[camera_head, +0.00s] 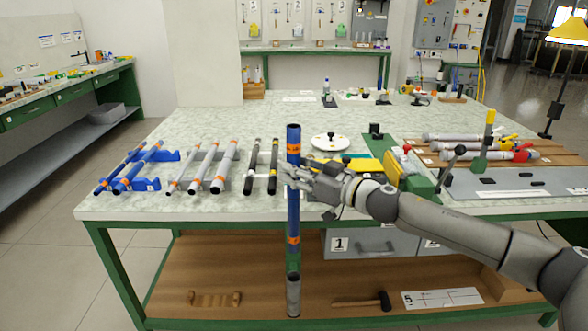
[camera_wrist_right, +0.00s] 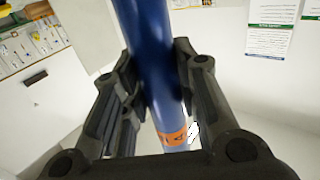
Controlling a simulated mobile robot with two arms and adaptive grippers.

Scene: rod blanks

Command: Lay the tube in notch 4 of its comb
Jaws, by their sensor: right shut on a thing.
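My right gripper (camera_head: 296,172) is shut on a long blue tube (camera_head: 293,210) with orange bands. It holds the tube upright at the front edge of the bench. The wrist view shows the blue tube (camera_wrist_right: 152,70) between the two dark fingers (camera_wrist_right: 152,92), with an orange band just below them. On the left of the bench, a blue comb (camera_head: 168,155) carries blue tubes (camera_head: 138,170) lying side by side. Its notch numbers are too small to read, so I cannot tell which is notch 4. My left gripper is not in view.
Grey tubes (camera_head: 197,170) and dark rods (camera_head: 274,168) lie on supports between the blue comb and the held tube. A white round plate (camera_head: 331,142) and green fixtures (camera_head: 420,186) are to the right. The bench's front left corner (camera_head: 100,208) is clear.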

